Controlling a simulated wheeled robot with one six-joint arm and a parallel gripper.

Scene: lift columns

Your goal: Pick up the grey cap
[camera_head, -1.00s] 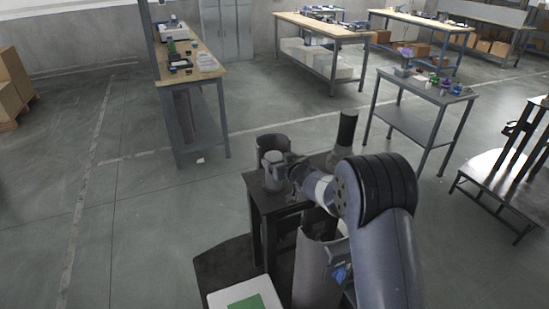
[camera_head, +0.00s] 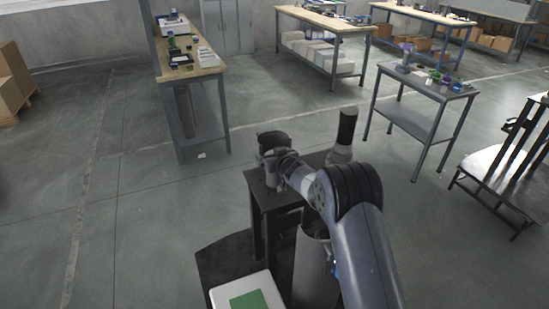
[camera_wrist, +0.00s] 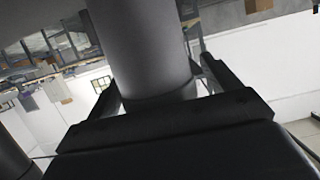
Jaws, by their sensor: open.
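A dark grey cylinder (camera_head: 272,139), apparently the grey cap, is at the far left of a small black table in the head view. My arm's end covers its lower part. In the wrist view, a large smooth grey cylinder (camera_wrist: 150,45) stands between the two fingers of my gripper (camera_wrist: 158,88). The fingers are open, one on each side of it. I cannot tell whether either finger touches it.
The small black table (camera_head: 262,200) stands before me. A white box with a green top patch (camera_head: 245,298) is at the lower front. Workbenches stand farther off, with open floor on the left.

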